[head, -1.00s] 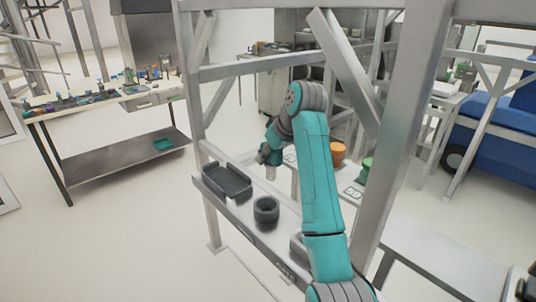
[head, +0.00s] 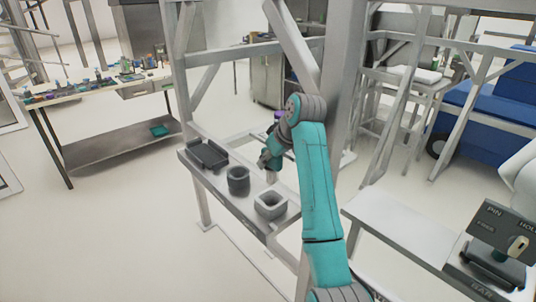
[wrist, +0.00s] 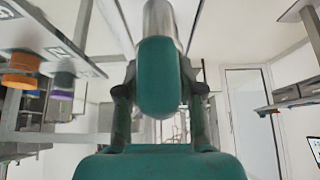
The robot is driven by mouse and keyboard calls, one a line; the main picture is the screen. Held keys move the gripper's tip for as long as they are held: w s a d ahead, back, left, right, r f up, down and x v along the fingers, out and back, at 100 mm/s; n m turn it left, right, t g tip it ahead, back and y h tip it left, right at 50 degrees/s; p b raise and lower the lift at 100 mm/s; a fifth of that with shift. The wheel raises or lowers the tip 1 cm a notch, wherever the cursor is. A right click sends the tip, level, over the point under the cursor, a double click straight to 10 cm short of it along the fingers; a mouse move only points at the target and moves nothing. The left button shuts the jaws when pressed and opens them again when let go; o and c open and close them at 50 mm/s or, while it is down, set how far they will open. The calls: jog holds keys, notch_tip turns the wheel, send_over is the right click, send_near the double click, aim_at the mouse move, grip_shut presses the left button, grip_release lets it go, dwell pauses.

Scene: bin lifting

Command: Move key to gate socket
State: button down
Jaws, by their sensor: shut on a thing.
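My gripper (head: 268,160) is above the narrow grey shelf in the head view, pointing down. In the wrist view my gripper (wrist: 160,105) has its two fingers on either side of a teal rounded handle with a metal shaft (wrist: 158,75), which I take to be the key. In the head view only a pale end of the key (head: 271,178) shows below the fingers. On the shelf stand a square grey socket (head: 270,206) and a round dark socket (head: 238,181). The gripper is above and behind them, apart from both. I cannot tell which is the gate socket.
A dark tray (head: 208,155) lies at the shelf's (head: 228,208) far end. Metal frame posts (head: 345,80) rise close behind my arm. A box with a "PIN" label (head: 500,232) stands at the right. Orange (wrist: 22,72) and purple (wrist: 62,84) pieces show in the wrist view.

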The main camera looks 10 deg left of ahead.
aim_at(268, 175)
jog(key=shift+f, duration=2.9)
jog(key=shift+f, duration=2.35)
jog(key=shift+c, duration=0.5)
grip_release()
jog(key=shift+r, duration=4.5)
